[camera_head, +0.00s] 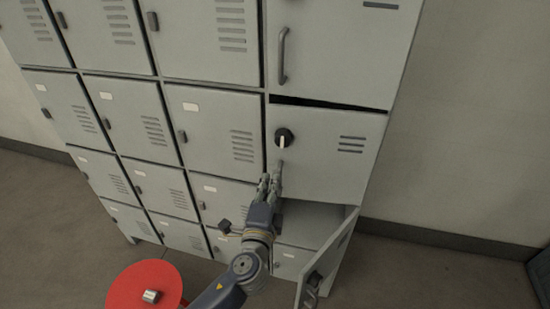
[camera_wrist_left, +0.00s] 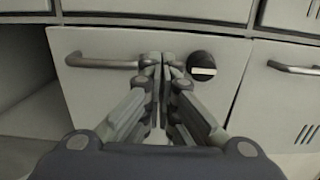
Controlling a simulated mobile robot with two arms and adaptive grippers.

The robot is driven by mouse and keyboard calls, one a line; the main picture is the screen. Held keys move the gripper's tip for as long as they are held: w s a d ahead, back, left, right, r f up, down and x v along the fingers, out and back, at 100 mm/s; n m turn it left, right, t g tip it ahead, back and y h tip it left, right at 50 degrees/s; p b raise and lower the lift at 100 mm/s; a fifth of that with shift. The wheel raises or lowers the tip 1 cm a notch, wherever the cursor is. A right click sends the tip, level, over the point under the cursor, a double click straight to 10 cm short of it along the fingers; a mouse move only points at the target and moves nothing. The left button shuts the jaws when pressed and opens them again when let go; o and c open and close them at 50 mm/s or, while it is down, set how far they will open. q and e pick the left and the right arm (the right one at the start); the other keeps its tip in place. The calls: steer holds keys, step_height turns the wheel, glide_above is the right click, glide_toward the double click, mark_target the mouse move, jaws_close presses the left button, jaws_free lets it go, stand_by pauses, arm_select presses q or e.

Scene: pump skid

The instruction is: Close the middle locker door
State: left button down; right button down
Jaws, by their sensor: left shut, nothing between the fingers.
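The middle locker door (camera_head: 335,155) is the grey door in the right column with a black knob (camera_head: 284,138) and vent slots. A dark wedge-shaped gap shows along its top edge, so it stands slightly ajar. My left gripper (camera_head: 270,180) is shut and empty in front of the lower left part of this door. In the left wrist view, the shut fingertips (camera_wrist_left: 161,66) are between the bar handle (camera_wrist_left: 95,62) and the knob (camera_wrist_left: 201,66). I cannot tell whether they touch the door.
Below, another locker door (camera_head: 328,262) stands wide open, its compartment exposed. The door above (camera_head: 340,45) has a bar handle and looks shut. Several smaller shut lockers fill the left. A red round object (camera_head: 143,286) is at the lower left.

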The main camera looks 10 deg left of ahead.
mark_target(274, 153)
arm_select(q)
steer(key=w+p, duration=0.1)
steer(key=w, duration=0.7)
steer(key=shift+w+d+p, duration=0.2)
steer(key=shift+w+p, duration=0.05)
steer(key=shift+p, duration=0.15)
steer(key=shift+w+f+b, duration=0.1)
steer(key=shift+w+b, duration=0.35)
steer(key=shift+w, duration=0.05)
steer(key=shift+w+b, duration=0.7)
steer(key=shift+w, duration=0.45)
steer(key=shift+s+a+r, duration=0.1)
steer(key=shift+a+r, duration=0.1)
steer(key=shift+r, duration=0.15)
